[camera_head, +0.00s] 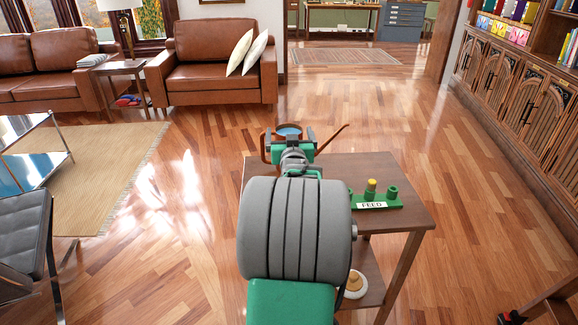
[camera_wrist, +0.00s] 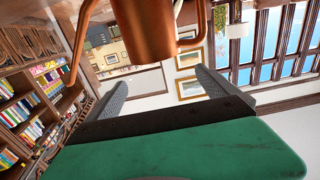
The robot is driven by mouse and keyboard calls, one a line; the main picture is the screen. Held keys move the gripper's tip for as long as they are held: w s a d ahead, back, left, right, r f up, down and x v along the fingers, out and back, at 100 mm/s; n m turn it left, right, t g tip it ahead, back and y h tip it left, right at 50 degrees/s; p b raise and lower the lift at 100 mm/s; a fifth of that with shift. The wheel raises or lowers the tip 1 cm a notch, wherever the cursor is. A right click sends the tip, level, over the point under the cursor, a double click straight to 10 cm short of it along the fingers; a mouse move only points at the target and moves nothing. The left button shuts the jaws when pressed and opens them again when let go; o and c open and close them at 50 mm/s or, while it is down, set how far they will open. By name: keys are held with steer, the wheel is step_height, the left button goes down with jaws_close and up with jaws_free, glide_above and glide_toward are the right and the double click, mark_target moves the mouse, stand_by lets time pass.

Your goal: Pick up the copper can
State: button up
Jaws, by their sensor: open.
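The copper can (camera_head: 289,125) stands at the far left part of the small wooden table (camera_head: 411,190). Its round open top shows blue inside, with a long thin spout to the right and a handle at the left. My gripper (camera_head: 290,140) is open at the near side of the can, and my arm hides most of the can's body. In the wrist view the can's copper body (camera_wrist: 145,30) fills the top middle, beyond the gap between my open fingers (camera_wrist: 160,80). Nothing is held, and I cannot tell whether a finger touches the can.
A green stand marked FEED (camera_head: 375,201), with several short posts, one yellow-topped, sits on the table right of my arm. A round pale object (camera_head: 354,283) lies on the lower shelf. Leather sofas (camera_head: 213,65) and bookcases (camera_head: 530,90) stand well away.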

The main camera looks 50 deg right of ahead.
steer(key=f, duration=0.5)
steer(key=f+b, duration=0.1)
steer(key=f, duration=0.1)
steer(key=shift+d+f, duration=0.25)
steer(key=shift+d, duration=0.1)
steer(key=x, duration=0.7)
steer(key=shift+r, duration=0.1)
steer(key=c, duration=1.5)
steer(key=shift+r+h, duration=0.3)
